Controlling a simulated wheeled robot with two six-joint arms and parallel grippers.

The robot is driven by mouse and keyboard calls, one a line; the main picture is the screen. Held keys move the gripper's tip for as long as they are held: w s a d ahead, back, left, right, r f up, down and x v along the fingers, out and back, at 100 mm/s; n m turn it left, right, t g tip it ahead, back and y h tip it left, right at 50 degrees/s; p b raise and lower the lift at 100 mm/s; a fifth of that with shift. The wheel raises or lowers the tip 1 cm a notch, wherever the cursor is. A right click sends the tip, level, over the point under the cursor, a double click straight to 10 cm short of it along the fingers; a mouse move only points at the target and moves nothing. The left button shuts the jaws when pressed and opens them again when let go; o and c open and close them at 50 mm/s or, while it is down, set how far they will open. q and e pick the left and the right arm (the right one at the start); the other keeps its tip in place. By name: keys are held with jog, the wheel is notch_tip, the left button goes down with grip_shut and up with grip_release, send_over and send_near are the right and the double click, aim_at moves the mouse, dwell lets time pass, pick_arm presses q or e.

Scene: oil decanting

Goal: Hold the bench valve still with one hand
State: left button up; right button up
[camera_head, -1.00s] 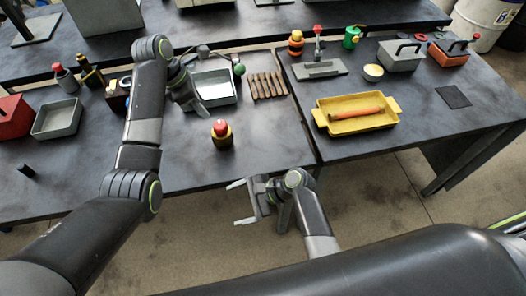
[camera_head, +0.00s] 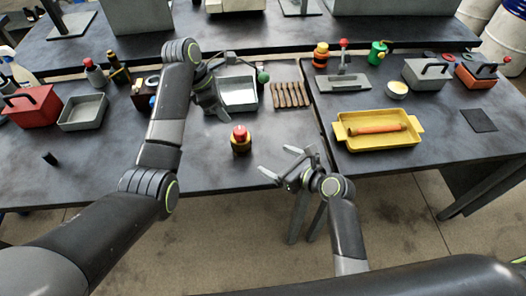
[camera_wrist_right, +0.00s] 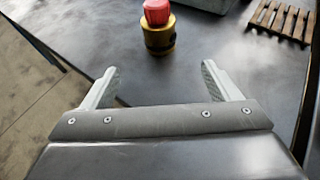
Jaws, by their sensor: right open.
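A squat brass-coloured piece with a red top (camera_head: 240,139) stands upright on the front bench; I cannot tell for sure whether it is the bench valve. It also shows at the top of the right wrist view (camera_wrist_right: 158,32). My right gripper (camera_head: 276,161) is open and empty, apart from this piece, at the bench's front edge. In the wrist view its fingers (camera_wrist_right: 161,70) point toward the piece. My left gripper (camera_head: 216,103) is at the left side of a grey metal tray (camera_head: 240,108); its jaws are unclear.
A yellow tray (camera_head: 378,143) with an orange roll is on the right bench. A red box (camera_head: 32,106) and a grey bin (camera_head: 83,112) stand left. The bench around the red-topped piece is clear.

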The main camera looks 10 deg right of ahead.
aim_at(248, 146)
jog(key=x, duration=1.7)
jog(key=shift+s, duration=0.1)
jog(key=c, duration=1.4)
